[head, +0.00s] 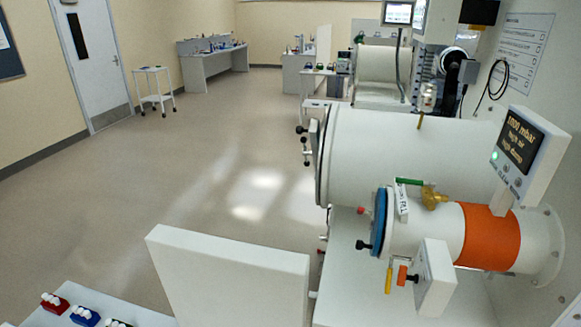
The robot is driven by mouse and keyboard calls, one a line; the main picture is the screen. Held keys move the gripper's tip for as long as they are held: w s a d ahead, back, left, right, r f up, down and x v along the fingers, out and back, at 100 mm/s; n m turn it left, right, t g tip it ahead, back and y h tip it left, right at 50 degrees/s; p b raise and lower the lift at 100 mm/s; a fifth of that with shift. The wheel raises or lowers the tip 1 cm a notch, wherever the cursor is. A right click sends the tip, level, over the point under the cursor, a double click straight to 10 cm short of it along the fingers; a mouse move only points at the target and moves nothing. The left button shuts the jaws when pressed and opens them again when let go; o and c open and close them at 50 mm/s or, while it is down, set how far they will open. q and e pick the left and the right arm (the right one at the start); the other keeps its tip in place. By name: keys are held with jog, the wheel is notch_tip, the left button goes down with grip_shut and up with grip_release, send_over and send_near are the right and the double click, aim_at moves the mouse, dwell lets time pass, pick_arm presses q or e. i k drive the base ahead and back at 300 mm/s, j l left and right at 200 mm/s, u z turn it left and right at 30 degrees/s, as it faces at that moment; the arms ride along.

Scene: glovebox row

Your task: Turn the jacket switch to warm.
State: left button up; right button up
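An orange jacket (487,237) wraps the small white cylinder on the right. Below the cylinder's front is a white box (437,279) with an orange handle (402,275) and a dark knob beside it. A yellow lever (388,280) hangs just left of them. I cannot tell for sure which of these is the jacket switch, and no warm marking is readable. A display panel (532,145) above the jacket reads 1000 mbar, high air, high damp, with a green light lit. Neither of my grippers is in view.
A blue round door (379,221) closes the small cylinder. A green-handled brass valve (432,197) sits on top. A large white cylinder (400,150) lies behind. A white panel (230,275) stands in front at left. The floor (200,170) to the left is clear.

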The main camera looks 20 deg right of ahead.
aim_at(402, 270)
jog(key=i+j+z, duration=0.15)
jog(key=z, duration=0.25)
jog(key=i+j+z, duration=0.1)
jog(key=j+z, duration=0.55)
jog(key=z, duration=0.2)
jog(key=i+j+z, duration=0.1)
jog(key=j+z, duration=0.35)
jog(key=l, duration=0.1)
